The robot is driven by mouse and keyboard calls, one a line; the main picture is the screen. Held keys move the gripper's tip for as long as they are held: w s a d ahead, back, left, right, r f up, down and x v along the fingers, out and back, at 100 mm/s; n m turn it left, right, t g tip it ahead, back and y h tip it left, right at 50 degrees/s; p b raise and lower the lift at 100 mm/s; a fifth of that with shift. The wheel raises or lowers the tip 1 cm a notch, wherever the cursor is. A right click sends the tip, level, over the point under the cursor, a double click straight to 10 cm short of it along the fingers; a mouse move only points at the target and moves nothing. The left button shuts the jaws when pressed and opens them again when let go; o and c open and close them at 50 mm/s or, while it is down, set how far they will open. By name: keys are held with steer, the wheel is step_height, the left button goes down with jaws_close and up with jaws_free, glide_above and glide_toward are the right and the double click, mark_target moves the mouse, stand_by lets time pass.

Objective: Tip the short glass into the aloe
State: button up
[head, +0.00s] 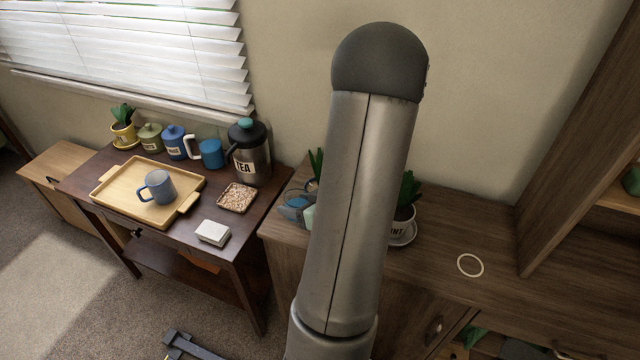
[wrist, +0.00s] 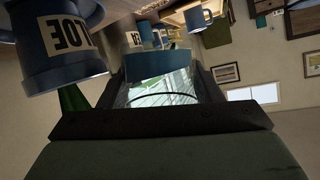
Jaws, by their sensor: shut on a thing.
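The short glass (wrist: 160,92) is clear and sits between the fingers of my gripper (wrist: 160,78) in the wrist view. My gripper is shut on it. A blue band crosses the far part of the glass; I cannot tell whether it is liquid. The wrist picture is upside down. The blue aloe pot (wrist: 75,45), with an inverted label ending in "LOE", is at upper left, close beside the glass. Some green leaf (wrist: 73,100) shows by its rim. In the head view my arm hides the gripper; leaf tips (head: 316,163) and bluish shapes (head: 296,207) show at its left edge.
A plant in a white pot (head: 403,222) on a saucer stands right of my arm on the wooden cabinet. A white ring (head: 470,265) lies farther right, with clear top around it. A dark table at left holds a tray (head: 115,196) with a mug (head: 158,187), canisters and a tea press (head: 248,155).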

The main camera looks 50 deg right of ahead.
mark_target(306, 189)
steer(key=r+p, duration=0.1)
steer(key=d+r+m+y+p, duration=0.1)
steer(key=r+p, duration=0.1)
steer(key=shift+r, duration=0.2)
steer(key=shift+d+f, duration=0.2)
steer(key=shift+f, duration=0.25)
steer(key=d+m+y+p, duration=0.1)
steer(key=p, duration=0.1)
steer(key=d+r+m+p, duration=0.1)
steer(key=shift+w+r+m+y+p, duration=0.1)
steer(key=shift+r+m+y+p, duration=0.2)
steer(key=shift+y+p, duration=0.1)
steer(key=shift+r+m+y+p, duration=0.15)
steer(key=shift+m+y+p, duration=0.15)
steer(key=shift+m+p, duration=0.1)
steer(key=shift+f+m+t+y+b, duration=0.35)
steer(key=shift+f+m+y, duration=0.35)
steer(key=shift+m, duration=0.5)
stand_by(0.6)
steer(key=shift+d+r+y+p, duration=0.1)
steer(key=shift+r+y+p, duration=0.15)
steer(key=shift+y+p, duration=0.1)
steer(key=shift+d+r+m+y+p, duration=0.25)
steer(key=shift+r+m+p, duration=0.3)
steer(key=shift+m+p, duration=0.95)
stand_by(2.3)
